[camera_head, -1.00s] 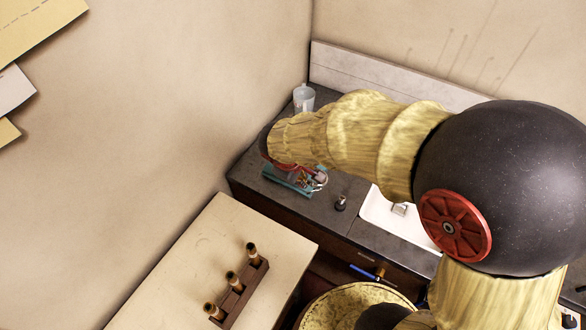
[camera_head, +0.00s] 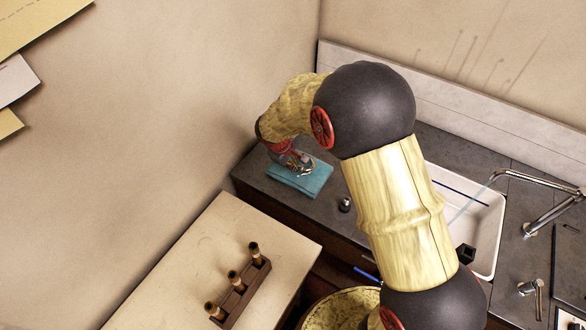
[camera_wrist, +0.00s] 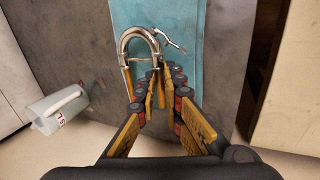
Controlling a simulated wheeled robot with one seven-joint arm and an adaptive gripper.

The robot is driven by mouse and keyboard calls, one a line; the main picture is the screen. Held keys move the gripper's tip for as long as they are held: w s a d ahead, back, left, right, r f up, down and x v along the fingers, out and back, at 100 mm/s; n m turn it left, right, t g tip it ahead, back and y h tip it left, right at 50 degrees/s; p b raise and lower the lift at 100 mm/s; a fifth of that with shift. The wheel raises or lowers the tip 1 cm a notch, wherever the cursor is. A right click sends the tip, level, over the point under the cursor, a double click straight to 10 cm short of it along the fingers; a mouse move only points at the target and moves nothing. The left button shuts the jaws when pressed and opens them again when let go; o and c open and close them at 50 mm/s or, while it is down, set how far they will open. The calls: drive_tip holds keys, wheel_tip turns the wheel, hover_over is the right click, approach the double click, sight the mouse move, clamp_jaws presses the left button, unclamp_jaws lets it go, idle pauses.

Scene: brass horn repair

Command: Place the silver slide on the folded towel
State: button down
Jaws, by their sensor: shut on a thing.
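The silver slide (camera_wrist: 138,42) is a U-shaped tube with a thin side lever, seen in the wrist view over the towel. My gripper (camera_wrist: 153,82) is shut on the slide near its lower end, its fingers partly hiding it. In the head view my gripper (camera_head: 297,166) is above the towel, and the slide is hard to make out there. The folded towel (camera_head: 316,182) is teal and lies on the dark counter; it also shows in the wrist view (camera_wrist: 183,18). I cannot tell whether the slide touches the towel.
A wooden rack (camera_head: 241,296) holds corked pieces on the pale table (camera_head: 205,262).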

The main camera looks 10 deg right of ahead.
sight(293, 174)
drive_tip(key=shift+f, duration=1.45)
drive_tip(key=shift+f, duration=0.1)
drive_tip(key=c, duration=2.2)
unclamp_jaws()
